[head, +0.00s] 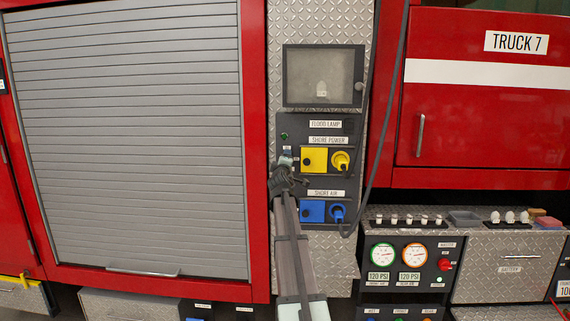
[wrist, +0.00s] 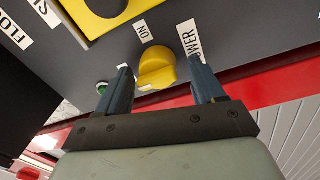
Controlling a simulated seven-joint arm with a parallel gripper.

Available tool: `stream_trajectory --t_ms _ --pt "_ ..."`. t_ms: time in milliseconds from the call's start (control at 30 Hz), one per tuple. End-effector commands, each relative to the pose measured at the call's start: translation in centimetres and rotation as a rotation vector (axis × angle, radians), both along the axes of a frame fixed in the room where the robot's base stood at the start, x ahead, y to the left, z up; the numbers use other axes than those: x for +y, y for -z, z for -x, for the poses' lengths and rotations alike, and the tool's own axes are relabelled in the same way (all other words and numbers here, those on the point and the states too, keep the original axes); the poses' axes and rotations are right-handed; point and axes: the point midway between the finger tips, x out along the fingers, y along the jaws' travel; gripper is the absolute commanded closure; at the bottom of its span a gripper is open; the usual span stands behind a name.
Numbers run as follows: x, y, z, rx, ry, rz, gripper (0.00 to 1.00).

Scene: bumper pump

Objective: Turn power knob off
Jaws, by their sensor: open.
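The yellow power knob (wrist: 157,66) shows in the wrist view on a dark grey panel. An "ON" label lies above it and a label ending in "WER" to its right. A white mark shows partly at its lower left. My gripper (wrist: 160,74) is open, with one finger on each side of the knob; I cannot tell whether either touches it. In the head view my gripper (head: 284,164) is at the left edge of the shore panel (head: 321,178) and mostly hides the knob.
A green light (wrist: 102,87) is beside the left finger. Right of my gripper in the head view are a yellow shore power plug (head: 341,161) and a blue shore air plug (head: 337,212). A dark cable (head: 386,120) hangs to their right. A grey roller shutter (head: 130,140) is at left.

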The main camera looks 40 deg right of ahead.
Motion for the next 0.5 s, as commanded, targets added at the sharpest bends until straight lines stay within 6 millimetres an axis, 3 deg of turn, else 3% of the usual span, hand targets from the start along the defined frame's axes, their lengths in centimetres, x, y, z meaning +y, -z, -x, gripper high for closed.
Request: stream_trajectory --t_ms 267,500 --pt "1.1 0.1 1.1 -0.001 0.000 0.001 0.32" --pt "3.7 0.3 3.8 -0.001 0.000 0.001 0.32"
